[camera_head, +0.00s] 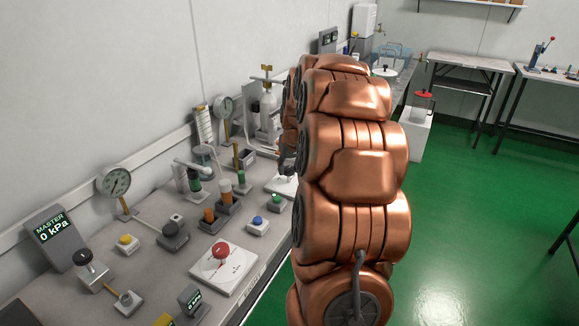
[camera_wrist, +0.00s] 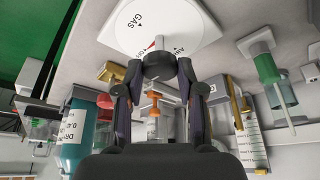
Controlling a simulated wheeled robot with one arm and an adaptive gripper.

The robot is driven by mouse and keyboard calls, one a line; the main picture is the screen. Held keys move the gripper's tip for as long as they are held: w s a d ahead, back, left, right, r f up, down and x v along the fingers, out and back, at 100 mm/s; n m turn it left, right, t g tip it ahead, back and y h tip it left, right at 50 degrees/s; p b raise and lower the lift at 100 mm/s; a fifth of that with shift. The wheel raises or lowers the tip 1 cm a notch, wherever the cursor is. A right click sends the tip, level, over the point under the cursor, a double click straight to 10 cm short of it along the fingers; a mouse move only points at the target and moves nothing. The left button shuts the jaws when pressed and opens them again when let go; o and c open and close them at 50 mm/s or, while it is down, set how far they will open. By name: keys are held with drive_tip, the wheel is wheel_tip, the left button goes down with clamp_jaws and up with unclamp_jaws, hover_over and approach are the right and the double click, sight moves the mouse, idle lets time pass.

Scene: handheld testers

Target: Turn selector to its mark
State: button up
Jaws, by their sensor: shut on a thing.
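The selector is a dark round knob (camera_wrist: 158,66) on a white plate (camera_wrist: 135,28) lettered "GAS", with a second, partly hidden label beside the knob. A small red mark or pointer shows at the knob's edge; I cannot tell which. My gripper (camera_wrist: 157,76) has a finger on each side of the knob and is shut on it. In the head view, a corner of a white plate (camera_head: 281,186) shows beside my arm, beneath my gripper (camera_head: 286,163). The knob is hidden there by my arm.
Left on the bench stand a "MASTER 0 kPa" display (camera_head: 51,229), a gauge (camera_head: 115,183) and a red knob on a white plate (camera_head: 222,262). Coloured testers (camera_head: 226,191) stand near my arm. A teal bottle (camera_wrist: 78,135) shows in the wrist view. Green floor (camera_head: 480,220) is clear at right.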

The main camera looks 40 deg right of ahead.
drive_tip(key=o, duration=1.1)
drive_tip(key=shift+o, duration=0.2)
drive_tip(key=v, duration=1.2)
drive_tip(key=shift+f, duration=0.1)
